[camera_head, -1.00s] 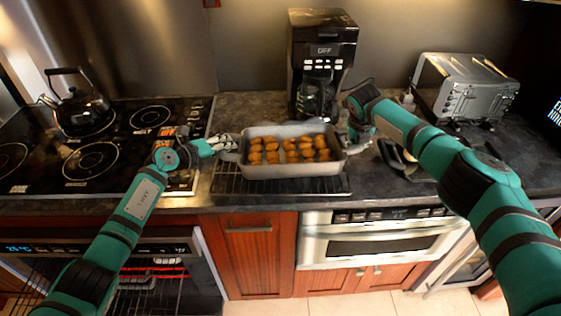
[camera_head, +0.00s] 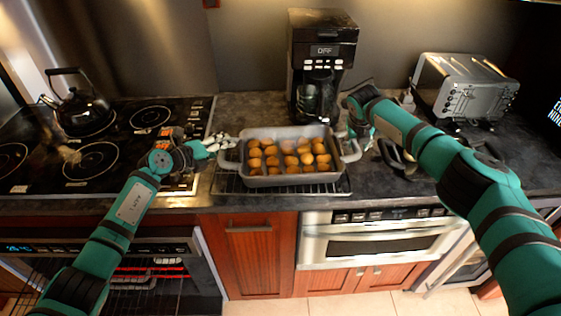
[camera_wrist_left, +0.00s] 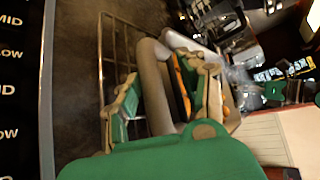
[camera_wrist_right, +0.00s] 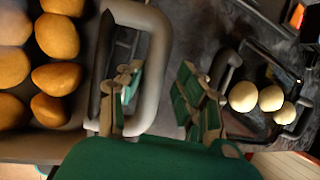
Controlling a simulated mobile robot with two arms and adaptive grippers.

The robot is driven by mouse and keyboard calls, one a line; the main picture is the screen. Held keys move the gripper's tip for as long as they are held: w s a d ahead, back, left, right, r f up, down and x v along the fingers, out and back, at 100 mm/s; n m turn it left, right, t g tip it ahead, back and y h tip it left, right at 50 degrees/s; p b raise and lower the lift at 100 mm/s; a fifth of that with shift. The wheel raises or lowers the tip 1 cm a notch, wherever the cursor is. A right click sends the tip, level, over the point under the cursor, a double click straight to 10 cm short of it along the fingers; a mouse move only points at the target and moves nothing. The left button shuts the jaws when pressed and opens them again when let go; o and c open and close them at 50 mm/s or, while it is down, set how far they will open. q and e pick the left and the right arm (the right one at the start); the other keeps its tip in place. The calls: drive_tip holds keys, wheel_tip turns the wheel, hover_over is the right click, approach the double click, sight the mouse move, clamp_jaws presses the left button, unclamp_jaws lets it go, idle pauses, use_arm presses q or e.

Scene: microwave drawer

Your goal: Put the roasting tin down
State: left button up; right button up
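The grey roasting tin (camera_head: 291,180) holds several golden-brown round pieces and sits over a wire rack (camera_head: 225,186) on the dark counter. My left gripper (camera_head: 220,145) is at the tin's left handle. In the left wrist view its fingers (camera_wrist_left: 165,100) stand apart, with the grey handle (camera_wrist_left: 152,85) between them. My right gripper (camera_head: 358,130) is at the tin's right handle (camera_head: 351,151). In the right wrist view its fingers (camera_wrist_right: 155,108) are spread, with the handle (camera_wrist_right: 157,60) between them. Contact under the tin is mostly hidden.
A coffee machine (camera_head: 321,65) stands behind the tin. A black hob with a kettle (camera_head: 82,108) lies to the left. A dark dish with pale round things (camera_wrist_right: 285,118) is close to my right gripper.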

drive_tip(key=shift+s+r, duration=0.1)
use_arm(q)
drive_tip(key=v, duration=0.6)
use_arm(e)
drive_tip(key=v, duration=1.2)
use_arm(q)
drive_tip(key=shift+s, duration=0.15)
